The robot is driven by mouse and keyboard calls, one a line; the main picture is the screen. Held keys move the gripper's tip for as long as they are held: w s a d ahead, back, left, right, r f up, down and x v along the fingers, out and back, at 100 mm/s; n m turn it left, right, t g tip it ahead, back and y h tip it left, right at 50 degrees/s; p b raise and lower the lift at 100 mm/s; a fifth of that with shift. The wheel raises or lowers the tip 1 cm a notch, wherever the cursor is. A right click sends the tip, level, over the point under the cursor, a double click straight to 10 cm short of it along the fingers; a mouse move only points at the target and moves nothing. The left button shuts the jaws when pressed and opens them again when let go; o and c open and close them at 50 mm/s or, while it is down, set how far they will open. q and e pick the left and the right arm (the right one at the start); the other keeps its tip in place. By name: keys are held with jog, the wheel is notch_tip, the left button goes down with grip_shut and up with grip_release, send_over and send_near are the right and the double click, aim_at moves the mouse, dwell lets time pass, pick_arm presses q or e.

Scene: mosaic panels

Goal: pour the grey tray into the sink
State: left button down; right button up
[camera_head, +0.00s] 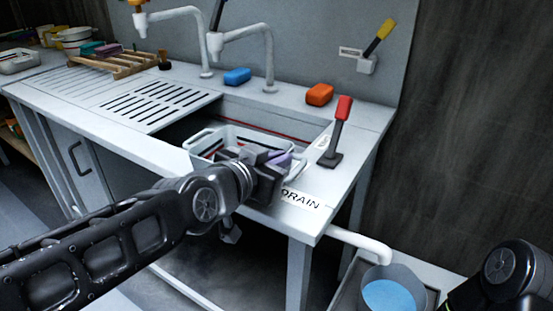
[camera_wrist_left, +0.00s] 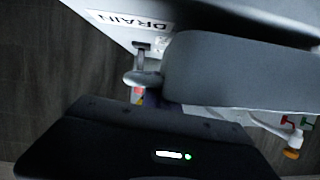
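The light grey tray (camera_head: 206,137) is at the sink (camera_head: 190,122), its rim near the level of the counter top. Dark, red and purple pieces show inside it. My left gripper (camera_head: 266,176) is at the tray's near side and appears shut on its edge, though the fingers hide the contact. My right gripper is out of view; only part of my right arm shows at lower right.
A red-handled lever (camera_head: 339,125) stands right of the sink, by a DRAIN label (camera_head: 301,198). Blue (camera_head: 237,76) and orange (camera_head: 319,94) sponges lie behind the sink, near two taps. A bucket of blue liquid (camera_head: 390,296) is below right. A slotted drainboard (camera_head: 150,105) lies left.

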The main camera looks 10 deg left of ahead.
pick_arm(q)
jog(key=shift+f, duration=0.1)
dwell(0.5)
jog(key=shift+d+r+p, duration=0.1)
jog(key=shift+r+p, duration=1.3)
jog(key=shift+r, duration=0.65)
